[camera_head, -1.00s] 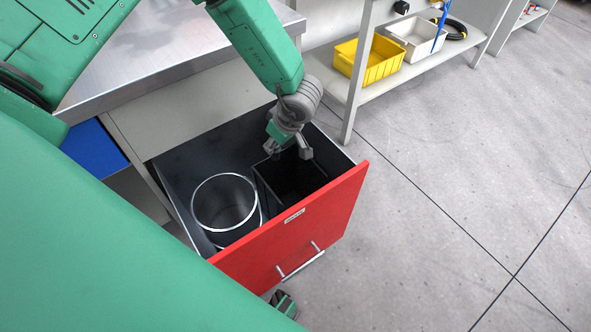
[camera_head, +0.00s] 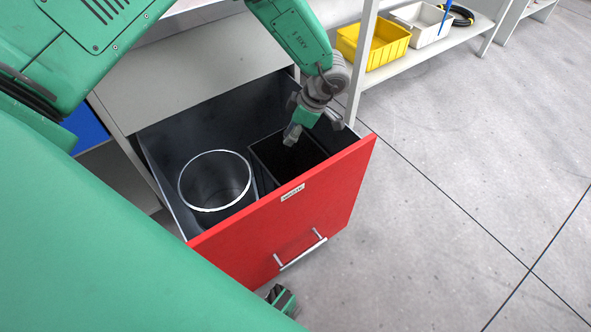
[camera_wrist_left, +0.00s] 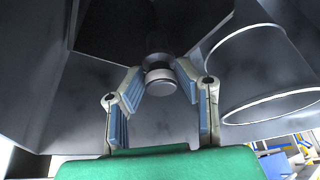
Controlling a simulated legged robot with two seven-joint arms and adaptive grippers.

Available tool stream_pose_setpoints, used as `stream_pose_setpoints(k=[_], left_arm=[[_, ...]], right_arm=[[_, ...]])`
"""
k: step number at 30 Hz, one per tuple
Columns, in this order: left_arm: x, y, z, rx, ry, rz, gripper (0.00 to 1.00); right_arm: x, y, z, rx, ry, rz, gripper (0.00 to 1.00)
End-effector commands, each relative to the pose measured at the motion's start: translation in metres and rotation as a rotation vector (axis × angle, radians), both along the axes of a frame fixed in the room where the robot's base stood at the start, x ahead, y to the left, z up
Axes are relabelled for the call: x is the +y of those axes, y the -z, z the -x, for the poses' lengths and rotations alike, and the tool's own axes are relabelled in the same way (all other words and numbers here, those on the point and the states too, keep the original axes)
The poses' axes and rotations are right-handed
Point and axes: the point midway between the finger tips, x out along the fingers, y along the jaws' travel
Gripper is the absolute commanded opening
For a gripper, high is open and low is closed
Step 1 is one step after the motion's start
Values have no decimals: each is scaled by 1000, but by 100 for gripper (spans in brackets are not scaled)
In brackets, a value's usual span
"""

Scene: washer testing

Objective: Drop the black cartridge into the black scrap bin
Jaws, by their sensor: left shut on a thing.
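The black scrap bin (camera_head: 283,172) is the square dark bin inside the pulled-out red-fronted drawer, right of a round bin. My left gripper (camera_head: 312,132) is over its back right part, pointing down. In the left wrist view, the fingers with blue pads (camera_wrist_left: 160,88) are shut on the black cartridge (camera_wrist_left: 160,66), a dark cylinder with a grey end. The dark square opening (camera_wrist_left: 118,25) at the upper left there looks like the scrap bin. In the head view the cartridge cannot be made out against the dark bin.
The round metal-rimmed bin (camera_head: 185,187) stands in the drawer's left half; it also shows in the wrist view (camera_wrist_left: 228,115). The red drawer front (camera_head: 290,222) rises before both bins. A shelf behind holds a yellow box (camera_head: 385,55) and a white box (camera_head: 425,32).

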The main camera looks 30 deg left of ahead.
Motion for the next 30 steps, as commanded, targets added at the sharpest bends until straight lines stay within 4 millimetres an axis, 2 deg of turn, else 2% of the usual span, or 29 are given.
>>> stream_pose_setpoints(k=[1,3,11,12,13,23,26,30], left_arm=[[1,7,0,-1,0,1,0],[0,10,0,-1,0,1,0],[1,8,0,-1,0,1,0],[1,8,0,-1,0,1,42],[1,8,0,0,0,1,52],[0,8,0,0,0,1,52],[-2,1,-2,0,0,1,52],[-11,-21,-6,-3,0,2,52]], right_arm=[[0,7,0,0,0,0,40],[0,9,0,0,0,0,40],[0,8,0,-1,0,0,40],[0,8,0,-1,0,0,40],[0,8,0,-1,0,0,40],[0,7,1,-3,0,0,40],[0,7,2,-3,0,0,40],[0,7,2,-3,0,0,40]])
